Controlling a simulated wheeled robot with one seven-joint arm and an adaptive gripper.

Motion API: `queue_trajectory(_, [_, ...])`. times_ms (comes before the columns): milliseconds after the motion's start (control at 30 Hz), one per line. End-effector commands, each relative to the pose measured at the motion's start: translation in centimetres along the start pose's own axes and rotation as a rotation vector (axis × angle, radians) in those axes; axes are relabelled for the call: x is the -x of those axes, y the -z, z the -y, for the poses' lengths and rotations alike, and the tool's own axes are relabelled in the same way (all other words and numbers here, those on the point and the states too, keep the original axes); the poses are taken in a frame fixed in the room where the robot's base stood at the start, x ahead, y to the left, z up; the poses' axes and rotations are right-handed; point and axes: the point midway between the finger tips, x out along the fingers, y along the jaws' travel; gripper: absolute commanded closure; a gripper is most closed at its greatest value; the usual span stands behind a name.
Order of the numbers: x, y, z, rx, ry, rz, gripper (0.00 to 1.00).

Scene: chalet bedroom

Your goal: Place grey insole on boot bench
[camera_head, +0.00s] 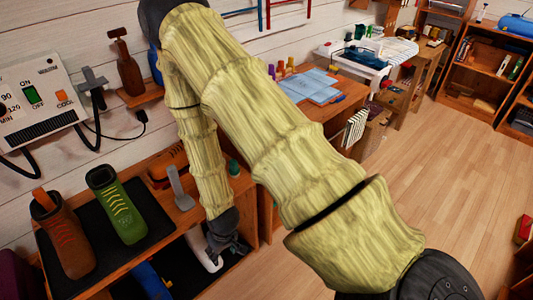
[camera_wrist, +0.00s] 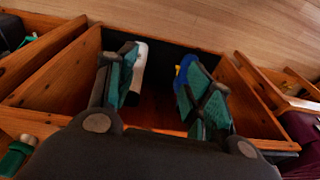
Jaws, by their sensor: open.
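The boot bench (camera_head: 160,252) is wooden, with a black mat on its top. A long grey insole-like piece (camera_head: 180,190) stands or lies on the top, right of the mat; I cannot tell its exact pose. My gripper (camera_head: 222,248) is at the bench's right front, low near the lower compartment. In the wrist view my gripper (camera_wrist: 165,98) is open, with teal-padded fingers apart and nothing visibly held. A whitish long piece (camera_head: 203,252) lies below and left of the gripper; in the wrist view it (camera_wrist: 139,70) is partly hidden behind one finger.
A brown boot (camera_head: 65,240) and a green boot (camera_head: 118,208) stand on the mat. A blue object (camera_head: 150,281) is in the lower compartment. Wooden compartment walls (camera_wrist: 75,65) flank my fingers. A desk with papers (camera_head: 312,85) is behind; the floor at right is clear.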

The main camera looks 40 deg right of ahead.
Motion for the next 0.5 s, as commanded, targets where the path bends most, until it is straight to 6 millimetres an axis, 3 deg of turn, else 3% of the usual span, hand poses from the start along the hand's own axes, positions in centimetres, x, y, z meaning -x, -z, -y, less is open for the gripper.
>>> queue_trajectory(33, [-1.0,-3.2,-0.1,-0.006,-0.003,0.029,0.49])
queue_trajectory(200, [-2.6,-12.1,-0.7,-0.020,-0.019,0.093,0.49])
queue_trajectory(333, [-2.9,-17.3,-1.0,-0.024,-0.032,0.130,0.49])
queue_trajectory(500, [-2.6,-21.1,-1.3,-0.027,-0.045,0.157,0.49])
